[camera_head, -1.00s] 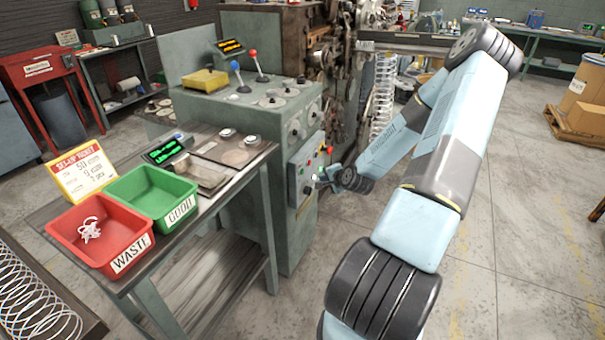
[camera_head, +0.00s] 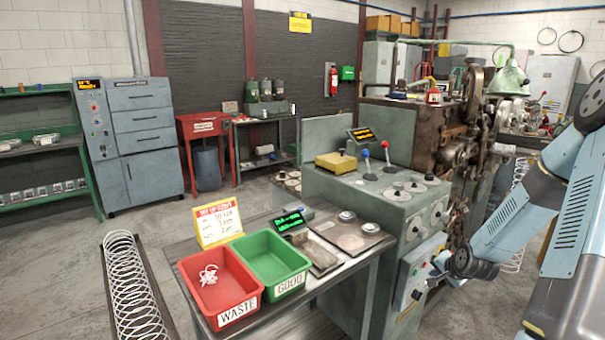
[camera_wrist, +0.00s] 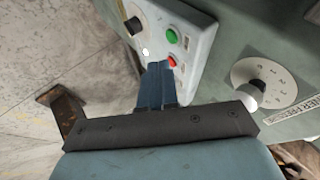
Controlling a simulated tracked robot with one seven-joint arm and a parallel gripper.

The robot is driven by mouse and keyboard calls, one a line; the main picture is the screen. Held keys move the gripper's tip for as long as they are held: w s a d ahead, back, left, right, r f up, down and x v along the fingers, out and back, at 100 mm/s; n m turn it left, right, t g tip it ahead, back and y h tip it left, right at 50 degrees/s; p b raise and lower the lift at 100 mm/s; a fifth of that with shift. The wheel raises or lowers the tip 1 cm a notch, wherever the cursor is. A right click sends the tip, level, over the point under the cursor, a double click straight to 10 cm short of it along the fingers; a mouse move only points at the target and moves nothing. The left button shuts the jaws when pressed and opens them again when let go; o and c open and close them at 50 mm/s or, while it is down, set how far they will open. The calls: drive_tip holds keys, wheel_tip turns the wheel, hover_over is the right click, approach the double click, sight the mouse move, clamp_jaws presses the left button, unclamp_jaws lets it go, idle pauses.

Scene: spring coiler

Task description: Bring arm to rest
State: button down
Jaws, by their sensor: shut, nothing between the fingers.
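My arm stands at the right side of the head view. My gripper (camera_head: 438,264) is in front of the button panel (camera_head: 412,280) on the spring coiler's grey-green cabinet. In the wrist view my gripper (camera_wrist: 158,70) has its two fingers together and holds nothing. The fingertips are close to the red button (camera_wrist: 172,61) on the light grey panel, with a green button (camera_wrist: 171,36) beside it. I cannot tell whether they touch the panel. A dial with a black knob (camera_wrist: 257,88) is to the right in the wrist view.
A side table holds a red WASTE bin (camera_head: 220,289) with white tangled pieces in it, a green GOOD bin (camera_head: 270,261) and a yellow-topped sign (camera_head: 217,222). A long coil spring (camera_head: 133,290) lies at the left. Open floor (camera_head: 60,245) lies beyond it.

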drive_tip(key=s+a+r+n+g+h, duration=0.15)
drive_tip(key=s+a+r, duration=0.25)
drive_tip(key=r, duration=0.4)
drive_tip(key=s+a+r+n, duration=0.3)
drive_tip(key=r, duration=0.5)
drive_tip(key=s+a+r+n+g+h, duration=0.15)
drive_tip(key=s+a+r, duration=0.25)
drive_tip(key=r, duration=0.4)
drive_tip(key=s+a+r+n+y, duration=0.1)
drive_tip(key=s+r, duration=0.4)
drive_tip(key=s, duration=0.5)
drive_tip(key=s+a+r+n+y, duration=0.1)
drive_tip(key=s+a+r+n, duration=0.2)
drive_tip(key=s+a+r, duration=0.3)
drive_tip(key=s, duration=0.4)
drive_tip(key=shift+a+r+n, duration=0.15)
drive_tip(key=shift+a+n, duration=0.15)
drive_tip(key=shift+n, duration=0.1)
